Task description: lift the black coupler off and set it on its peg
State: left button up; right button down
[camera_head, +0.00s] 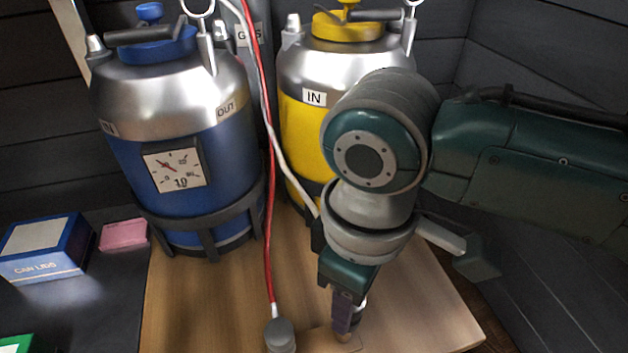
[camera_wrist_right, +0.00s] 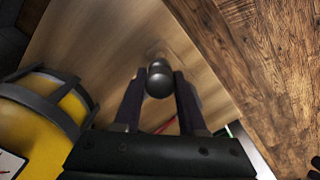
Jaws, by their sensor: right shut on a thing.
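My right gripper (camera_head: 345,318) points down low over the wooden board, in front of the yellow keg. In the right wrist view its two fingers (camera_wrist_right: 158,88) are shut on a dark, rounded piece, which I take to be the black coupler (camera_wrist_right: 159,77). The fingers lie on either side of it. A pale base patch on the board shows just beyond it in the wrist view. I cannot tell whether the coupler touches it. In the head view the gripper hides most of the coupler. My left gripper is not in view.
The yellow keg (camera_head: 304,128) and blue keg (camera_head: 188,120) stand behind on the wooden board (camera_head: 200,300). A red hose (camera_head: 269,220) runs down to a grey coupler (camera_head: 280,334) left of my gripper. A white hose (camera_head: 290,175) passes behind my wrist. A blue box (camera_head: 45,248) and pink block (camera_head: 124,235) lie left.

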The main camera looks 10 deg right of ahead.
jog(key=shift+f, duration=0.35)
dwell(0.4)
jog(key=shift+p, duration=0.5)
jog(key=shift+f+b, duration=0.45)
jog(key=shift+f, duration=0.55)
dwell(0.9)
jog(key=shift+f, duration=0.2)
jog(key=shift+f, duration=0.1)
dwell(0.8)
jog(key=shift+c, duration=2)
grip_release()
jog(key=shift+o, duration=0.3)
